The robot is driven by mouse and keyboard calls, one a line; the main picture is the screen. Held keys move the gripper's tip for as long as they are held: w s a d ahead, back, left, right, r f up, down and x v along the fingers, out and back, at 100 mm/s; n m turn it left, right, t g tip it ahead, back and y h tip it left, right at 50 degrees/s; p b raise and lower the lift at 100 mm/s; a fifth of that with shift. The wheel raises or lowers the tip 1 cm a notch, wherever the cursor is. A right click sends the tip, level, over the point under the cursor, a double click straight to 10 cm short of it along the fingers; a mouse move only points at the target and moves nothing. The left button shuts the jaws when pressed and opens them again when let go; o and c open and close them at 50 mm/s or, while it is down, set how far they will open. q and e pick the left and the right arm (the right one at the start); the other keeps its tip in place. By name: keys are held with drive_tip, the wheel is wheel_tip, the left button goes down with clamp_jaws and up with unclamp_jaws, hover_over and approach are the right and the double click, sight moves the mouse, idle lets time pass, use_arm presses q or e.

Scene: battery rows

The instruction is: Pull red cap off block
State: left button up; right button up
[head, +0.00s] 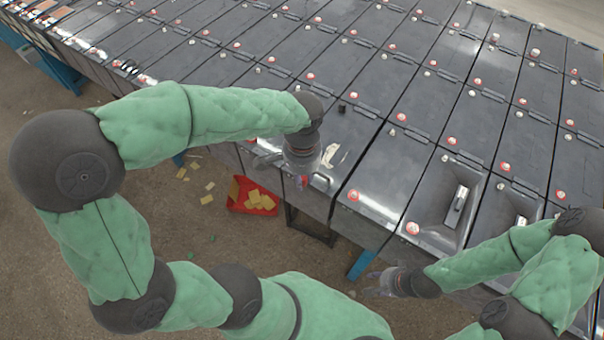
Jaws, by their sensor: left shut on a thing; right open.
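The dark grey battery blocks stand in tight rows, with red and white caps at their corners. My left gripper (301,176) reaches down at the front edge of the near row, over the front corner of a block (338,130). The gripper's wrist hides most of the fingers, so I cannot tell whether the cap still touches the block. My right gripper (372,286) is open and empty, low in front of the near row.
A red tray (236,207) with yellow pieces lies on the floor, with loose yellow pieces around it. Other red caps, such as one (353,196), sit on neighbouring blocks. The floor in front is mostly clear.

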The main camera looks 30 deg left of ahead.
use_arm(q)
clamp_jaws()
drive_tip(key=shift+r+p, duration=0.55)
drive_tip(key=shift+r, duration=0.15)
idle(0.3)
drive_tip(key=shift+r+p, duration=2)
drive_tip(key=shift+r, duration=0.45)
